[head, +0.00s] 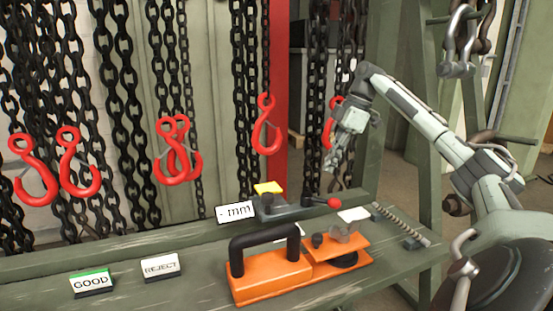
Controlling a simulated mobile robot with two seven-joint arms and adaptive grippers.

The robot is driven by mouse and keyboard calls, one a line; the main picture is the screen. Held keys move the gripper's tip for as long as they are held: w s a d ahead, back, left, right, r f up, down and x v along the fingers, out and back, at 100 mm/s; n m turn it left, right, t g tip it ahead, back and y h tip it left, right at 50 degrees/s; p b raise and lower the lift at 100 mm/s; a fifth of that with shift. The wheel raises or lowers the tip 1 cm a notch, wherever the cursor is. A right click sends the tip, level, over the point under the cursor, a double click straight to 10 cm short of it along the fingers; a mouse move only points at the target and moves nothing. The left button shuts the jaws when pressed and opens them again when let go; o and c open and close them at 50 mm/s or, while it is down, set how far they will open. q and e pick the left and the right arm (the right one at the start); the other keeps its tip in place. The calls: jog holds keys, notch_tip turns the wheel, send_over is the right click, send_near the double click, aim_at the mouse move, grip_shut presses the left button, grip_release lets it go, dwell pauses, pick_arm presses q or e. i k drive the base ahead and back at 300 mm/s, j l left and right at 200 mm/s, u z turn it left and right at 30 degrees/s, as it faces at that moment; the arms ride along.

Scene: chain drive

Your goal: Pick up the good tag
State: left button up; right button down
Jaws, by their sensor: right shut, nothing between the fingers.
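The good tag (91,283) stands on the green bench at the lower left. It is a small white card with a green top edge, the word GOOD and a dark base. The reject tag (162,267), white and lettered REJECT, stands just to its right. My right gripper (334,180) hangs above the back right part of the bench, far to the right of the good tag. It is shut and empty. My left gripper is out of view.
An orange tool with a black handle (265,256) stands mid-bench. Behind it are a display reading "- mm" (236,212) and a red-knobbed lever (334,202). Chains with red hooks (267,137) hang along the back. The bench left of the good tag is bare.

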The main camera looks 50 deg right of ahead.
aim_at(88, 285)
jog(key=k+j, duration=0.3)
jog(key=k, duration=0.15)
jog(key=k+j, duration=0.35)
jog(key=k, duration=0.1)
